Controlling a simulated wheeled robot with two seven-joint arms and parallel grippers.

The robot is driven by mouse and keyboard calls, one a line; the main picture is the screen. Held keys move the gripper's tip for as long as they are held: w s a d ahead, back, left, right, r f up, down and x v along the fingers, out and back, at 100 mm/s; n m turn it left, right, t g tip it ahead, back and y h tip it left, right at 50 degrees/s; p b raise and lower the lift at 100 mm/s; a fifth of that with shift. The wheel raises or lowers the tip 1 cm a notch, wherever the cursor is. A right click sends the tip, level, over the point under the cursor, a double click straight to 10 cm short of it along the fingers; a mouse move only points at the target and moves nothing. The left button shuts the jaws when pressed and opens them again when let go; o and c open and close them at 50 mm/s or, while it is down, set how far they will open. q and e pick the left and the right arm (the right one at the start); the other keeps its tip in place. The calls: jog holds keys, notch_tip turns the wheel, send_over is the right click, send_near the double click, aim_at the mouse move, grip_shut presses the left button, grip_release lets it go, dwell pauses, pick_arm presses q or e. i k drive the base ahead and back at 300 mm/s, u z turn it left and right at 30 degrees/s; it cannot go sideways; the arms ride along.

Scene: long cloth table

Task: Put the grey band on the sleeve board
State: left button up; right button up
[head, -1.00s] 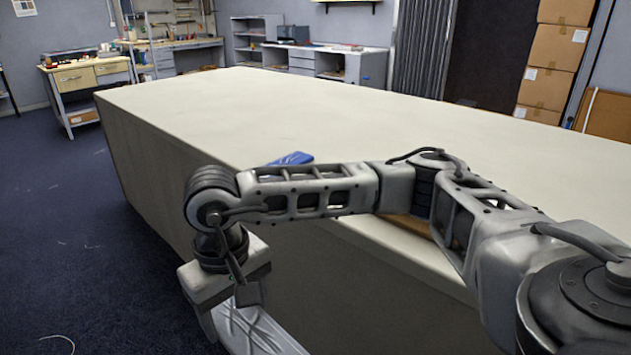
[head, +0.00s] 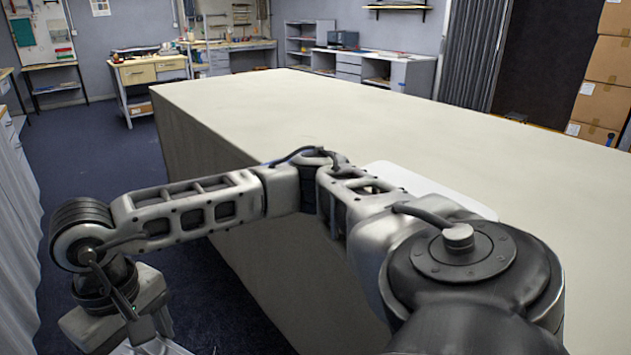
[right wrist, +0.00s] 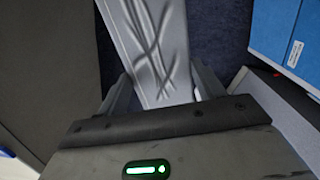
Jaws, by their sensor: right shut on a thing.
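My right gripper (right wrist: 162,90) is shut on a light grey band (right wrist: 155,35) with dark crease lines. The band lies between its two fingers and runs away from them in the right wrist view. In the head view a pale edge of the band (head: 150,350) shows at the bottom left, below my right wrist, off the table's side and over the floor. A white flat board with a rounded corner (head: 440,190) lies on the table, partly hidden behind my right arm; I cannot tell whether it is the sleeve board. My left gripper is not in view.
The long cream cloth table (head: 300,115) has a wide clear top. A blue box (right wrist: 285,40) with a white label is close on the right in the right wrist view. Workbenches (head: 150,75) and stacked cartons (head: 605,60) stand far back. Dark floor is free at left.

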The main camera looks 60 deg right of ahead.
aim_at(425, 188)
jog(key=k, duration=0.6)
jog(key=z, duration=1.4)
jog(key=i, duration=0.5)
